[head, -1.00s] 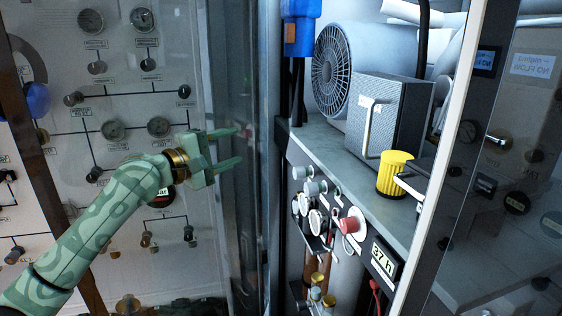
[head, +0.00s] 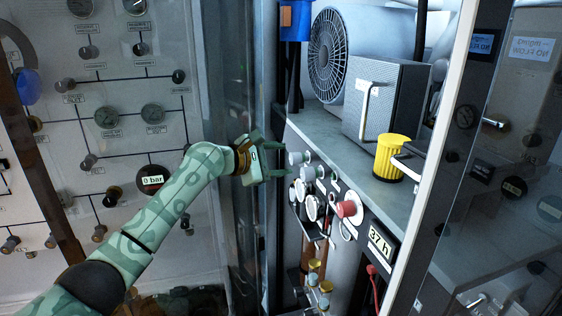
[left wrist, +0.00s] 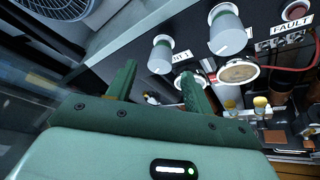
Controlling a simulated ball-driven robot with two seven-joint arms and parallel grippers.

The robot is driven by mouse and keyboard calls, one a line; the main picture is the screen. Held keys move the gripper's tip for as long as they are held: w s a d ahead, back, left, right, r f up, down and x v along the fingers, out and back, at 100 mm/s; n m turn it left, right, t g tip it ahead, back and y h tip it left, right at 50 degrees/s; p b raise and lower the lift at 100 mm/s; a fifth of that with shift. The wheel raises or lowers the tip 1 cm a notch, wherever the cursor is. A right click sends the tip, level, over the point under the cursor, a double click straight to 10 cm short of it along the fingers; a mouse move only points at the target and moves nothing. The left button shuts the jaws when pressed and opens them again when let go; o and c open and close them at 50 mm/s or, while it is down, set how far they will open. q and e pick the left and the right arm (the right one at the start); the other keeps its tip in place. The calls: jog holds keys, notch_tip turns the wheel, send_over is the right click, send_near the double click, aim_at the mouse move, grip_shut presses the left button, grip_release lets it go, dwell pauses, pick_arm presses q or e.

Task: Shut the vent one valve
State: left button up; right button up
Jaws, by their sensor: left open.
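Two grey valve knobs stand on the sloped panel front in the head view, a nearer-left one (head: 297,157) and another to its right (head: 311,173). They also show in the left wrist view as a left knob (left wrist: 160,55) and a right knob (left wrist: 228,32). A white label (left wrist: 182,56) beside the left knob is partly hidden; it seems to end in "T 1". My left gripper (head: 283,160) is open and empty, just left of the left knob. In the left wrist view its fingers point at the panel, apart from the knobs. My right gripper is not in view.
Round gauges (head: 307,205), a red knob (head: 348,209) and a "37 h" display (head: 382,247) sit along the panel. A yellow cup-like part (head: 392,157), a grey box (head: 385,105) and a fan (head: 328,55) stand on the shelf. A glass pane edge (head: 450,160) borders the right.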

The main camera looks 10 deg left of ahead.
pick_arm(q)
jog(key=shift+x, duration=1.15)
jog(key=c, duration=1)
